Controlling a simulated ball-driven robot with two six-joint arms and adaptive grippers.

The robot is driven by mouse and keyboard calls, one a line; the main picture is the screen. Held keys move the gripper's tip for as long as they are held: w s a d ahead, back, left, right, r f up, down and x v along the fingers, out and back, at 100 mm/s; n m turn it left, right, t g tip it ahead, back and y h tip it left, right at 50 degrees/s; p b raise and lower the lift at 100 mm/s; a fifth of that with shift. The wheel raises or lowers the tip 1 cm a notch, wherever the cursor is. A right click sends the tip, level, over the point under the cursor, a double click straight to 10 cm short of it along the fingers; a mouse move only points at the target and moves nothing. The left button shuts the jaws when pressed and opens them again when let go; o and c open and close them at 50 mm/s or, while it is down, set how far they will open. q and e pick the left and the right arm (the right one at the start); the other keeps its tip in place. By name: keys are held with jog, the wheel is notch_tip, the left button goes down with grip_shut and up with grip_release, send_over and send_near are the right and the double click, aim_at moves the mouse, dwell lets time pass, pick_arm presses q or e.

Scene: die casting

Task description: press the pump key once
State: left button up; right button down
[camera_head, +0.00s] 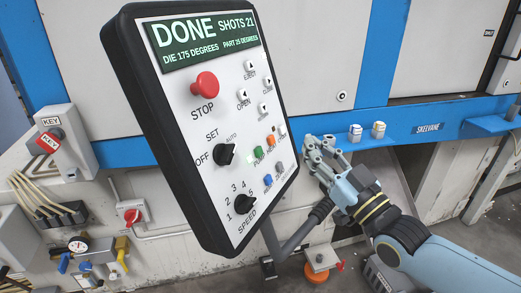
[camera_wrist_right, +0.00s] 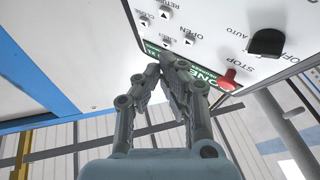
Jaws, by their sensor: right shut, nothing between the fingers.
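The control panel (camera_head: 225,130) is a tilted white plate in a thick black frame. On its lower right are small coloured keys: a green key (camera_head: 258,153), an orange key (camera_head: 271,140), a blue key (camera_head: 267,180) and others. Their labels are too small to read surely, so I cannot tell which is the pump key. My right gripper (camera_head: 311,150) is shut and empty, just right of the panel's edge, apart from the keys. In the right wrist view the shut fingertips (camera_wrist_right: 167,60) overlap the panel's green display (camera_wrist_right: 205,78); the coloured keys are out of that view. My left gripper is not in view.
The red STOP button (camera_head: 205,84), selector knob (camera_head: 224,154) and speed knob (camera_head: 245,202) sit on the same panel. The display reads DONE, SHOTS 21. A grey support arm (camera_head: 300,235) runs below the panel. Two small capped parts (camera_head: 367,132) stand on the blue ledge behind my gripper.

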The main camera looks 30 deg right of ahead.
aim_at(259, 152)
jog(key=w+a+f+b, duration=0.3)
jog(key=w+a+b, duration=0.1)
jog(key=w+b, duration=0.3)
jog(key=shift+b, duration=0.35)
jog(key=shift+a, duration=0.1)
jog(key=shift+w, duration=0.15)
dwell(1.1)
jog(key=shift+w+a+f, duration=0.2)
jog(key=shift+w+a, duration=0.05)
jog(key=shift+w+a+f+b, duration=0.1)
jog(key=shift+w+a+b, duration=0.05)
jog(key=shift+w+b, duration=0.25)
dwell(0.7)
jog(key=shift+s, duration=0.15)
jog(key=shift+s+d+r+p, duration=0.3)
jog(key=shift+s+d+p, duration=0.1)
jog(key=shift+s+p, duration=0.2)
